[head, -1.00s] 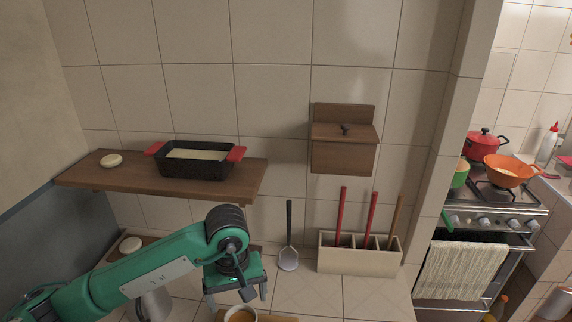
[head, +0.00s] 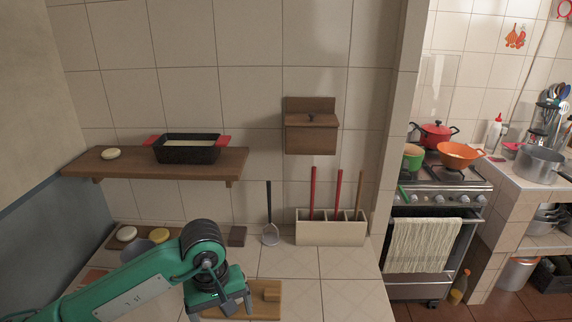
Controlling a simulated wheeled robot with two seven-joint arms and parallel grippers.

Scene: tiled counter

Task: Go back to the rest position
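My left arm (head: 140,285) comes in from the lower left. Its gripper (head: 221,306) hangs over the tiled counter (head: 330,285), beside and partly over a wooden board (head: 268,308). Its fingers are spread apart and I see nothing between them. The lower picture edge cuts off the area just below the gripper. My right gripper is not in view.
A wall shelf (head: 110,168) bears a black pan (head: 190,153) with red handles. A utensil box (head: 330,232), a slotted spatula (head: 270,235) and a small brown block (head: 237,236) stand along the wall. The counter right of the board is clear. A stove (head: 440,190) stands further right.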

